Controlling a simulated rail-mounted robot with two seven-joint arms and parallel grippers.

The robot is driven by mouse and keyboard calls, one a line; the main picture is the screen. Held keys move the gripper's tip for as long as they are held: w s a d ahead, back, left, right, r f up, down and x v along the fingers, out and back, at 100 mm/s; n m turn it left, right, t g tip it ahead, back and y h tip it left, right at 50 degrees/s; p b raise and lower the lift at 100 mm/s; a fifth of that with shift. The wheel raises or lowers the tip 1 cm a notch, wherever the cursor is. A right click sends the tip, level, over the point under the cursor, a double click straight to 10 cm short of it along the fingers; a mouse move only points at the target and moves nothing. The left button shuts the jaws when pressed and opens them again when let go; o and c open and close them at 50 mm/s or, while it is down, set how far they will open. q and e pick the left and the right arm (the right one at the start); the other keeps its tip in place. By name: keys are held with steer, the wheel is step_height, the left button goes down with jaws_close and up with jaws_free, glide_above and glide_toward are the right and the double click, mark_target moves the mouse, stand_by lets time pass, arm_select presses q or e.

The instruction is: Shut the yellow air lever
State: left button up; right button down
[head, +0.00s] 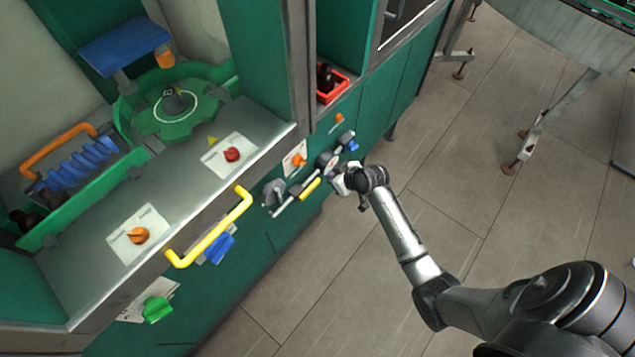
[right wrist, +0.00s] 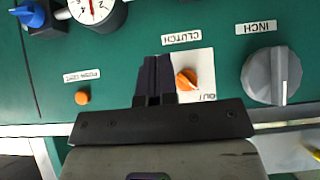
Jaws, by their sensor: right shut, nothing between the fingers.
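A lever with a yellow grip (head: 310,188) and a pale metal rod sits low on the green front panel in the head view. A yellow piece (right wrist: 316,153) shows at the lower right edge of the right wrist view; I cannot tell for sure that it is this grip. My right gripper (head: 340,182) is just right of the lever, apart from the grip as far as I can see. Its dark fingers (right wrist: 154,78) are shut and empty, in front of the panel beside the orange clutch knob (right wrist: 186,80). My left gripper is out of view.
A grey inch knob (right wrist: 272,76), an orange button (right wrist: 82,98), a gauge (right wrist: 92,8) and a blue-handled fitting (right wrist: 28,14) are close by on the panel. A yellow bar handle (head: 212,230) juts out at the left.

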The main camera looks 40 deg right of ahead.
steer(key=b, duration=0.2)
glide_above(317, 183)
steer(key=s, duration=0.1)
step_height(317, 183, down, 6)
steer(key=f, duration=0.4)
steer(key=shift+s+a+b, duration=0.15)
steer(key=shift+a+b, duration=0.2)
steer(key=shift+a, duration=0.05)
steer(key=shift+f, duration=0.1)
steer(key=shift+f, duration=0.1)
